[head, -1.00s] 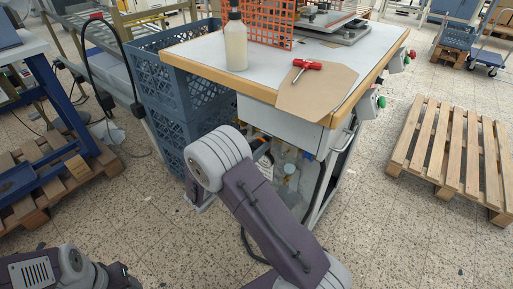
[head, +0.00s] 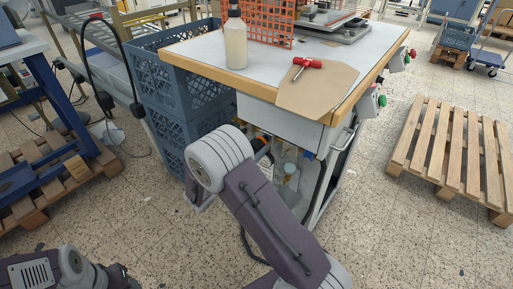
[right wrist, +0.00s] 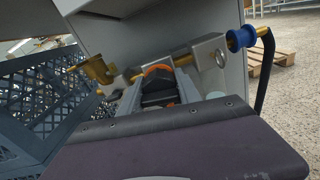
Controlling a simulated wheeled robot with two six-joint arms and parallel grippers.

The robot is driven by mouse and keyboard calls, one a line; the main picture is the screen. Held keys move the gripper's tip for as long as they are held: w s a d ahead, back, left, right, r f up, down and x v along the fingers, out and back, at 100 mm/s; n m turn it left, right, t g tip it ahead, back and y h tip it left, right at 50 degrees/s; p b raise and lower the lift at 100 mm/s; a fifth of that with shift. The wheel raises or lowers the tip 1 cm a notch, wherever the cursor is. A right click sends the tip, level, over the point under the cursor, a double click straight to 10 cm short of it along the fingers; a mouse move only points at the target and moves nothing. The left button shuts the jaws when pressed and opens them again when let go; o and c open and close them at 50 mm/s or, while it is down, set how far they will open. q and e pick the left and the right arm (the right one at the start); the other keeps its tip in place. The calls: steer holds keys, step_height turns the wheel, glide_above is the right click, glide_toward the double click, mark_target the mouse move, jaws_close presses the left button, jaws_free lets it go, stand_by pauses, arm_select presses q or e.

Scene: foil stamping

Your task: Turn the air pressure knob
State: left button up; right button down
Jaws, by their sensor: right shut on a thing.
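The air pressure knob (right wrist: 157,72) shows in the right wrist view as a dark piece with an orange ring. It sits below a grey metal block on a brass pipe line under the table. My right gripper (right wrist: 158,95) has its fingers on both sides of the knob and is shut on it. The fingers hide part of the knob, and any pointer or scale cannot be made out. In the head view my right arm reaches under the table's front and hides most of the gripper and the knob. My left gripper is out of view; only part of my left arm shows at the lower left.
Blue crates (head: 170,85) stand left of the table (head: 195,48). A bottle (head: 235,42), a red-handled tool (head: 305,66) and a brown sheet (head: 320,88) are on top. A blue fitting (right wrist: 238,39) with a dark hose sits right of the knob. A wooden pallet (head: 455,150) lies right.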

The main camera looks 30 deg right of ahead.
steer(key=shift+f+m+b, duration=0.1)
steer(key=shift+m+b, duration=0.25)
steer(key=shift+m, duration=0.75)
steer(key=c, duration=0.8)
jaws_free()
steer(key=shift+c, duration=0.2)
steer(key=p+v, duration=0.2)
steer(key=v, duration=0.7)
steer(key=shift+p, duration=0.3)
steer(key=shift+a, duration=0.1)
